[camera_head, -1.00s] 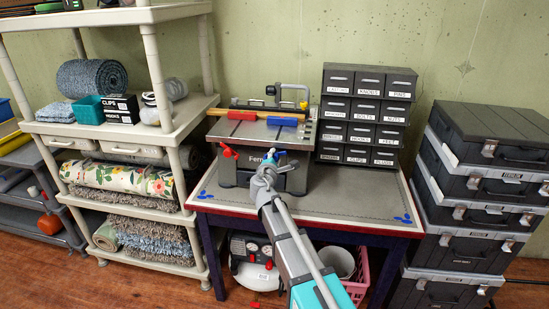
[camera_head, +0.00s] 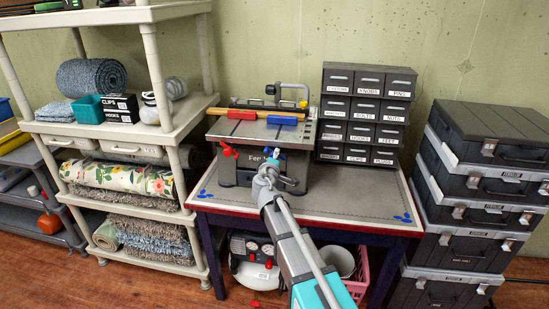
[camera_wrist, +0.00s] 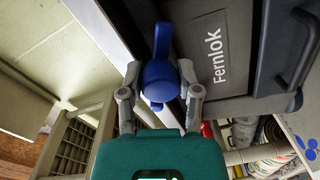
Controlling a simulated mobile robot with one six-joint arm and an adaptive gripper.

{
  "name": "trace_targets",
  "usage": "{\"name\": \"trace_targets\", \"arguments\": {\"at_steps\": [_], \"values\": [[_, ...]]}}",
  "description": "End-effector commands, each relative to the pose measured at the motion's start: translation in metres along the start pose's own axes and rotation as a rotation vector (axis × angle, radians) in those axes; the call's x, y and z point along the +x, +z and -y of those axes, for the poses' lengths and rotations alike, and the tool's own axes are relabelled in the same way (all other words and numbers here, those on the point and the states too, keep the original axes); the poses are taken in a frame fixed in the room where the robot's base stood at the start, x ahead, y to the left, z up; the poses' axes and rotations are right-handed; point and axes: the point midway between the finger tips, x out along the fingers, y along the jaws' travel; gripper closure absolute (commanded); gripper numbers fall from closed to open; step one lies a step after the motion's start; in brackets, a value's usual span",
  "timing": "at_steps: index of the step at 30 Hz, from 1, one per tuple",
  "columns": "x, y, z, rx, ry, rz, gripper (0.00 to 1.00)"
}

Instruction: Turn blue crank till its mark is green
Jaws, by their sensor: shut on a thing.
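The blue crank (camera_head: 277,153) is on the front of the grey bench machine, right of a red crank (camera_head: 229,151). My gripper (camera_head: 268,167) is at the blue crank, reaching in from the front. In the wrist view, the fingers of my gripper (camera_wrist: 160,78) are on both sides of the crank's blue knob (camera_wrist: 157,80), shut on it. The crank's arm (camera_wrist: 163,42) points up in that picture, beside the machine's Fernlok label (camera_wrist: 218,55). I cannot make out a coloured mark; my gripper hides part of the crank.
The machine (camera_head: 239,134) stands on a workbench (camera_head: 340,200) with bare top to its right. Labelled drawers (camera_head: 367,115) stand behind. A beige shelf (camera_head: 170,130) is close on the left, stacked dark cases (camera_head: 470,190) on the right. A pink basket (camera_head: 358,278) is below.

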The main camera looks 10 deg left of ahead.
Motion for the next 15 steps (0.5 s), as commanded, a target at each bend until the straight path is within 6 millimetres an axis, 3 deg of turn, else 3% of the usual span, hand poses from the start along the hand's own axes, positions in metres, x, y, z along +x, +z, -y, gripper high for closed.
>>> {"name": "trace_targets", "arguments": {"at_steps": [15], "values": [[0.0012,-0.0002,-0.0001,0.037,0.0,-0.002,1.0]]}}
